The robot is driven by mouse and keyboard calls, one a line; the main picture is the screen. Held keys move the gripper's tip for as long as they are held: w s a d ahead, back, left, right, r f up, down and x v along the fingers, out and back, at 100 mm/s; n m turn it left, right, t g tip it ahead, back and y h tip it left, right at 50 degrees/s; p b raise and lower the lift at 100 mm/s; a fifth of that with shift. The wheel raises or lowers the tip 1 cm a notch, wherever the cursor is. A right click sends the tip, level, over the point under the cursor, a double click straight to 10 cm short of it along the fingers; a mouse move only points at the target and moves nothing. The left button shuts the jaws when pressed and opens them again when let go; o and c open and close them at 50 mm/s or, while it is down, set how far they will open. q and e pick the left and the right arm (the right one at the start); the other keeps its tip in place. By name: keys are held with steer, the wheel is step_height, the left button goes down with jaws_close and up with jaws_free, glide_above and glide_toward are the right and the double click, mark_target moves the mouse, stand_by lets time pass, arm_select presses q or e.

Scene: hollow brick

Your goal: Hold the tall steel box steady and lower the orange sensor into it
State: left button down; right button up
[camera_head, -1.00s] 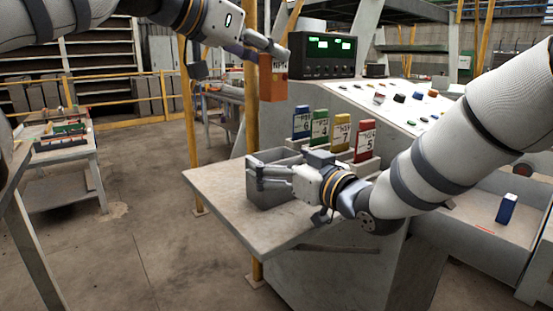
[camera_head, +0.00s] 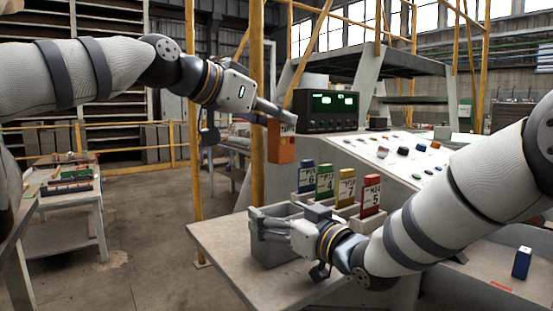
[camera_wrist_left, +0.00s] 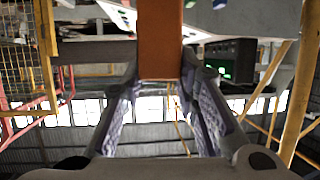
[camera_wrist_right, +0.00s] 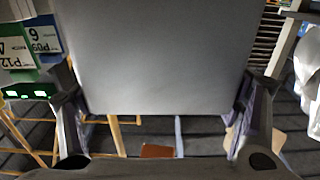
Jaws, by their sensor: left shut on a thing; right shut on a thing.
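The orange sensor (camera_head: 282,145) hangs upright from my left gripper (camera_head: 288,120), which is shut on its upper part. In the left wrist view the sensor (camera_wrist_left: 160,40) sits between both fingers. The tall grey steel box (camera_head: 275,252) stands on the near ledge. My right gripper (camera_head: 268,224) is shut on it from the right; in the right wrist view its grey wall (camera_wrist_right: 160,55) fills the space between the fingers. The sensor is well above the box, apart from it, roughly over its opening. The inside of the box is mostly hidden.
Blue (camera_head: 306,177), green (camera_head: 325,180), yellow (camera_head: 346,187) and red (camera_head: 371,195) labelled blocks stand in a row behind the box. A black display unit (camera_head: 325,110) and a sloped button console (camera_head: 390,152) are further back. A yellow post (camera_head: 257,110) rises behind the sensor.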

mark_target(272, 162)
arm_select(q)
steer(key=shift+n+t+y, duration=0.5)
step_height(272, 162, down, 6)
steer(key=shift+a+r, duration=0.1)
steer(key=shift+a, duration=0.05)
steer(key=shift+f, duration=1.4)
